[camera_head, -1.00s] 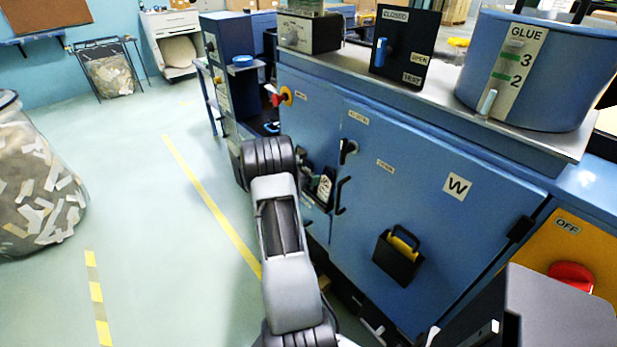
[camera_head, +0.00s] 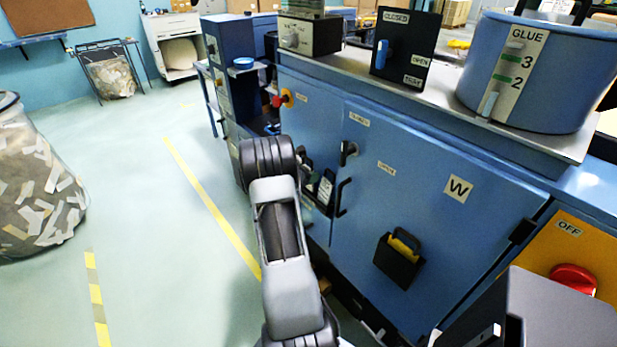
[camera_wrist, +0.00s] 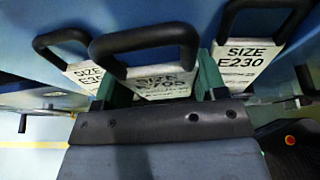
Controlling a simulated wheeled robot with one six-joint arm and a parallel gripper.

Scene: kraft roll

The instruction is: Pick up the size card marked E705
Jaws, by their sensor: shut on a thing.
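The size card marked E705 (camera_wrist: 165,82) is in the middle of the wrist view, a white plate with a black loop handle. Its number is partly covered by my gripper. My gripper (camera_wrist: 160,92) is shut on this card, with a green finger at each side of it. A card marked E230 (camera_wrist: 243,62) hangs to the right, and another card (camera_wrist: 86,74), its number partly hidden, is to the left. In the head view, my arm hides most of the gripper, and one white card (camera_head: 326,188) shows just right of the arm; I cannot read it.
A blue cabinet (camera_head: 420,210) with a W label stands right of my arm, with door handles and a black pocket (camera_head: 398,262) on its front. A red knob (camera_head: 278,101) sticks out beyond the arm. Open floor lies to the left, with a bag of scraps (camera_head: 35,190).

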